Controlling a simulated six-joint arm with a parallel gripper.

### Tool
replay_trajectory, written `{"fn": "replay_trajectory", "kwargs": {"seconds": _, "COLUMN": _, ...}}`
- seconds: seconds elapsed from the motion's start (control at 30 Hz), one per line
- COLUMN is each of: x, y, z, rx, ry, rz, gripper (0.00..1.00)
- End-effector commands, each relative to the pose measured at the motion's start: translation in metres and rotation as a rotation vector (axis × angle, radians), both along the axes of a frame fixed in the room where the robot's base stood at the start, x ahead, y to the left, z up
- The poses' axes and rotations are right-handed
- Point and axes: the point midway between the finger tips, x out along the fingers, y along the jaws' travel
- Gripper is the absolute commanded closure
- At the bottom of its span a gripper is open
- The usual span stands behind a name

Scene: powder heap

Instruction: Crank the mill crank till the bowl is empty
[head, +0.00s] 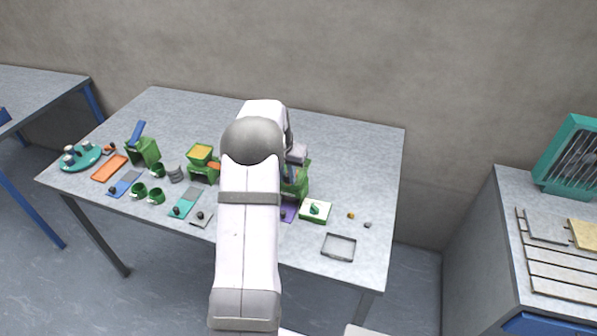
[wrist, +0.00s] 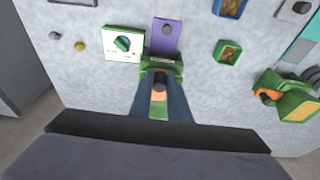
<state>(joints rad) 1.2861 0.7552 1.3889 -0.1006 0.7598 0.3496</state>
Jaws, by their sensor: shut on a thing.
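A green mill (head: 303,180) stands right of centre on the table, partly behind my arm in the head view. Its green body (wrist: 178,69) also shows in the wrist view, under my fingers. My gripper (wrist: 159,90) is shut on the mill crank, whose dark knob (wrist: 159,82) shows between the two blue fingers. The mill's bowl and what it holds are hidden by my gripper and arm, so I cannot tell how full it is.
A purple plate (wrist: 166,37) and a white board with a green knob (head: 316,210) lie near the mill. A green machine with a yellow-filled top (head: 200,153) stands to the left. A grey frame (head: 339,247) lies right of front. The table's back right is clear.

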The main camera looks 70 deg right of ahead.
Motion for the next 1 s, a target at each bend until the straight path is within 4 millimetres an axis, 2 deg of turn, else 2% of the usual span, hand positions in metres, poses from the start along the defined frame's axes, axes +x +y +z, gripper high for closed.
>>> {"fn": "replay_trajectory", "kwargs": {"seconds": 0.5, "x": 0.018, "y": -0.003, "z": 0.001, "rx": -0.004, "ry": -0.001, "rz": 0.0, "gripper": 1.0}}
{"fn": "replay_trajectory", "kwargs": {"seconds": 1.0, "x": 0.025, "y": -0.007, "z": 0.002, "rx": -0.005, "ry": 0.0, "rz": 0.002, "gripper": 1.0}}
